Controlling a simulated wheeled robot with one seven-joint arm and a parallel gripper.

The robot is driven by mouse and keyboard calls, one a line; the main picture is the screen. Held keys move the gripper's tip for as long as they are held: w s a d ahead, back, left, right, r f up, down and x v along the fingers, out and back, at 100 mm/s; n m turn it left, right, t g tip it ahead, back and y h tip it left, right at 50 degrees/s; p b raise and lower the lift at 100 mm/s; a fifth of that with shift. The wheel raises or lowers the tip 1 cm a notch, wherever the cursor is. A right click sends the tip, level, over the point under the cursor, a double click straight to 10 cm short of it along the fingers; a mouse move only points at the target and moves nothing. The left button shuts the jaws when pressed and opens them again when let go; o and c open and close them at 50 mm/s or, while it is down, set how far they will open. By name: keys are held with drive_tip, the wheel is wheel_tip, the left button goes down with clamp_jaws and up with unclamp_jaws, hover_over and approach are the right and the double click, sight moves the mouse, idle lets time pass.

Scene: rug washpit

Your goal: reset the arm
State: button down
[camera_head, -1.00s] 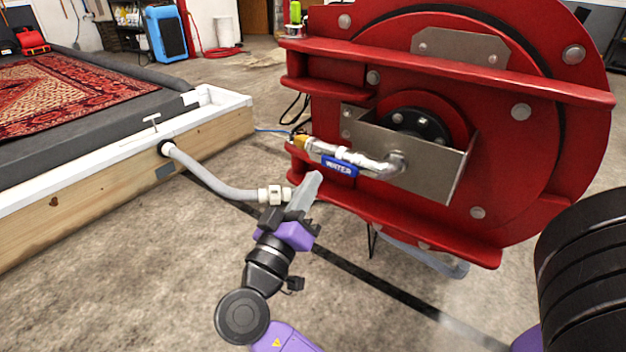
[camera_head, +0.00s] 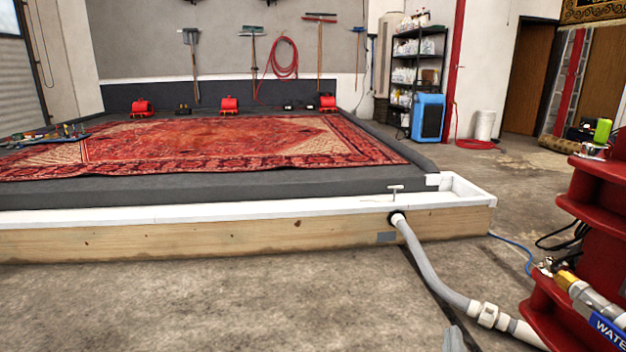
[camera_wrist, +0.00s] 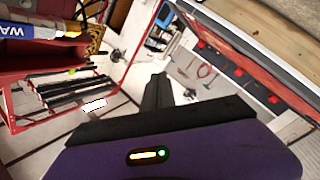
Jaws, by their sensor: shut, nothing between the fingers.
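My gripper (camera_wrist: 158,88) shows in the wrist view as dark fingers beyond a purple body with a small lit strip. The fingers are together with nothing between them. In the head view only a grey fingertip (camera_head: 453,340) shows at the bottom edge, just left of the hose coupling; the rest of my arm is out of view. I cannot tell the gap between fingertip and coupling.
A red machine (camera_head: 600,215) with a blue WATER label (camera_head: 608,328) stands at right. A grey hose (camera_head: 432,272) runs from it to the wood-sided wash pit (camera_head: 250,238), where a patterned red rug (camera_head: 220,140) lies. The concrete floor at left front is clear.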

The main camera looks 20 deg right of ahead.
drive_tip(key=s+a+f+n+t+y, duration=0.1)
drive_tip(key=s+a+f+y, duration=0.3)
drive_tip(key=a, duration=0.3)
drive_tip(key=s+a+f+n+t+y, duration=0.2)
drive_tip(key=s+a+y, duration=0.2)
drive_tip(key=a+y, duration=0.15)
drive_tip(key=s+a+f+m+g+y, duration=0.1)
drive_tip(key=s+a+m+g+y, duration=0.25)
drive_tip(key=s, duration=1.65)
wheel_tip(320, 180, up, 32)
drive_tip(key=a+t+h+p, duration=0.1)
drive_tip(key=p, duration=3.1)
drive_tip(key=shift+w+a+f, duration=0.2)
drive_tip(key=shift+a, duration=0.1)
drive_tip(key=shift+d, duration=0.15)
